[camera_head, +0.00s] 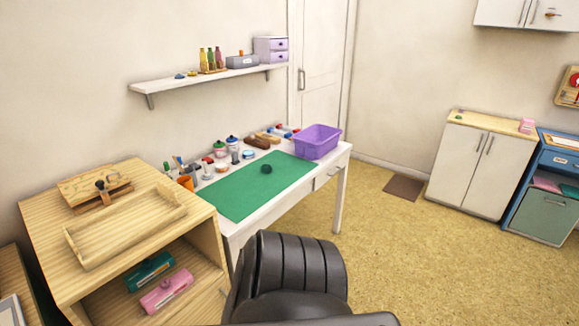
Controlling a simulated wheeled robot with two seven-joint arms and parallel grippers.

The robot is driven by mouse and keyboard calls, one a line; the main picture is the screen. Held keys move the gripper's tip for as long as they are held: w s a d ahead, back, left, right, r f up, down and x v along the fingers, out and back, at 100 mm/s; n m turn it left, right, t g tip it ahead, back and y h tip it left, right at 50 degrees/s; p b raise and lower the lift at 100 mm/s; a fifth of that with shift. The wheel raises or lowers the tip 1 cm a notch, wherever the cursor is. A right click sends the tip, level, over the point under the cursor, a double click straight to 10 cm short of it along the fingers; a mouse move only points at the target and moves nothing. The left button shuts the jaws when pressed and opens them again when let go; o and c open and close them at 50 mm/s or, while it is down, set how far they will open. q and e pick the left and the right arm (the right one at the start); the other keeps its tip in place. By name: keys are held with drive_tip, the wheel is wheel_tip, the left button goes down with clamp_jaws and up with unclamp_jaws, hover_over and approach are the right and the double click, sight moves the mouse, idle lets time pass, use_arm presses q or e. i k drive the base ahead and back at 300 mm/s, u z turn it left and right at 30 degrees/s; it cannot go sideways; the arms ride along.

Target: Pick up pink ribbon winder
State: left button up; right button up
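Two pink items are in view, and I cannot tell for sure which one is the pink ribbon winder. One is a long pink device (166,290) with a pale front strip, lying on the inner shelf of the wooden cabinet at lower left, beside a similar dark green device (150,271). The other is a small pink item (527,126) on top of the white cabinet at the right. Neither of my grippers is in view.
A black chair (292,265) stands in front of the white desk with its green mat (240,198) and purple bin (318,141). A wooden tray (125,228) lies on the wooden cabinet (48,217). The floor (385,245) right of the chair is clear.

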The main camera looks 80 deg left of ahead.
sight(153, 302)
drive_tip(key=u, duration=3.95)
